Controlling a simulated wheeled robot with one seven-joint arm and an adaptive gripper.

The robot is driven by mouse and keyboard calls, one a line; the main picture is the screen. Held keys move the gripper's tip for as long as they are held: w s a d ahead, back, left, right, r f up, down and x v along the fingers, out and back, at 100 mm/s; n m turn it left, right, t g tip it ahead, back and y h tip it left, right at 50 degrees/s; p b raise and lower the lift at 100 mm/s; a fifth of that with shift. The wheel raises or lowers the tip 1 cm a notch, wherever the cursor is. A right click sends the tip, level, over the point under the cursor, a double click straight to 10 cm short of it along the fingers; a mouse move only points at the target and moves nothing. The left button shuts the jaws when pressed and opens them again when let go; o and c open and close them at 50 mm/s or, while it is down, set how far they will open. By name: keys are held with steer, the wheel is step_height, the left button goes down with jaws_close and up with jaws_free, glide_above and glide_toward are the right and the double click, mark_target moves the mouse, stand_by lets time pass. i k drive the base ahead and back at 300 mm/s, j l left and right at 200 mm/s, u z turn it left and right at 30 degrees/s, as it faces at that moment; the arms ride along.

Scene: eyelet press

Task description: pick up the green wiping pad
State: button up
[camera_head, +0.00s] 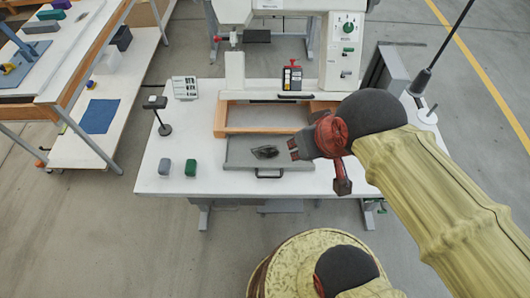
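A small green pad (191,168) lies on the white table of the press, near its front left. A similar grey block (164,167) lies just left of it, with a small gap between them. My gripper (293,149) is up to the right, in front of the press, and points left, well apart from the pad. Its two short dark fingertips look spread with nothing between them, though they are small in this view.
A grey tray (230,158) with a dark item (265,152) lies right of the pad. A dark stand (160,115) rises behind the blocks. The eyelet press (342,50) stands at the back. A side bench (75,55) at left holds several blocks, one green (62,4).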

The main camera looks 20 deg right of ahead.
mark_target(191, 167)
steer(key=i+j+u, duration=0.15)
steer(key=j, duration=0.2)
steer(key=j+u, duration=0.1)
steer(key=j, duration=0.25)
steer(key=i+j+u, duration=0.15)
steer(key=j, duration=0.2)
steer(key=i+j+u, duration=0.15)
steer(key=i+j, duration=0.05)
steer(key=j, duration=0.15)
